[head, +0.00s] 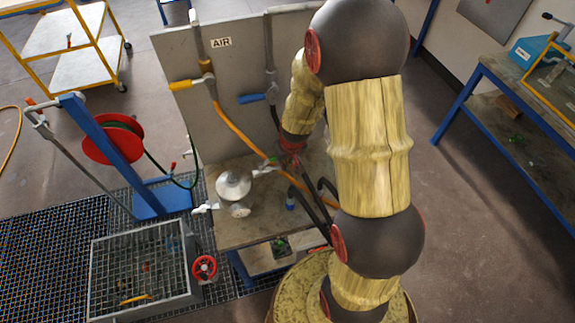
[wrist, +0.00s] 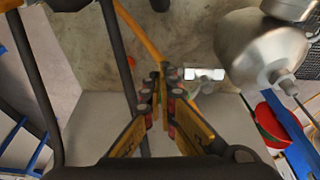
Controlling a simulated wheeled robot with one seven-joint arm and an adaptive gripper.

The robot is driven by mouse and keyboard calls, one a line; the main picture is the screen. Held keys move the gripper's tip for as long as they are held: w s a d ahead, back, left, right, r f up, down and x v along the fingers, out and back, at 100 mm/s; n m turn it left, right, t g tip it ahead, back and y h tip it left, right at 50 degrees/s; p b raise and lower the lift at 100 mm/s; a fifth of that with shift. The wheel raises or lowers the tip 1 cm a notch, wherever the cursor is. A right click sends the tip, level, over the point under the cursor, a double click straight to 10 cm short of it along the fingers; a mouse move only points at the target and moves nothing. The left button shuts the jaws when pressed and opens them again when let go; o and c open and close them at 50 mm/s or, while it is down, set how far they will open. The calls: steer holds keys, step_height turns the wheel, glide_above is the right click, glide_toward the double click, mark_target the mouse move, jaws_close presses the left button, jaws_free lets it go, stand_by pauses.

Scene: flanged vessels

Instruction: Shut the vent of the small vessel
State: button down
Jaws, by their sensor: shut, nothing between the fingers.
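The small vessel (head: 234,184) is a rounded silver metal body on the bench. It also shows at the upper right of the wrist view (wrist: 262,50). A pale fitting with a handle (head: 204,208) sticks out at its left, and another silver fitting (head: 264,170) is at its right. In the wrist view a short silver handle (wrist: 205,73) lies between the vessel and my fingers. I cannot tell which fitting is the vent, or its setting. My gripper (wrist: 164,82) is shut and empty, its tips just left of that handle. The arm hides most of the gripper in the head view.
An orange hose (head: 232,126) runs down across the bench (head: 238,234). A grey panel (head: 170,62) marked AIR, with yellow and blue handles, stands behind. A red reel (head: 112,139) on a blue post is left, and a red handwheel (head: 205,268) is in front.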

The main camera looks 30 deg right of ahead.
steer(key=shift+w+d+f+b, duration=0.15)
steer(key=shift+w+b, duration=0.15)
steer(key=shift+b, duration=0.2)
steer(key=shift+w+d+n+b, duration=0.25)
steer(key=shift+n+b, duration=0.35)
steer(key=shift+b, duration=0.85)
steer(key=shift+w+y+b, duration=0.15)
steer(key=shift+y+b, duration=0.15)
steer(key=shift+b, duration=0.15)
steer(key=w+n+b, duration=0.1)
steer(key=b, duration=0.1)
steer(key=d+n+b, duration=0.1)
steer(key=b, duration=0.2)
steer(key=w+n+y+b, duration=0.1)
steer(key=n+b, duration=0.1)
steer(key=b, duration=0.1)
steer(key=shift+w+d+f, duration=0.1)
steer(key=shift+w+d, duration=0.1)
steer(key=shift+w, duration=0.15)
steer(key=w+a+n+g+y+b, duration=0.1)
steer(key=w+a+n+y+b, duration=0.1)
steer(key=w+n, duration=0.6)
steer(key=shift+a+r+n+g+b, duration=0.2)
steer(key=shift+r+n+g+b, duration=0.1)
steer(key=shift+n+b, duration=0.3)
steer(key=shift+w+f, duration=0.1)
steer(key=shift+w, duration=0.05)
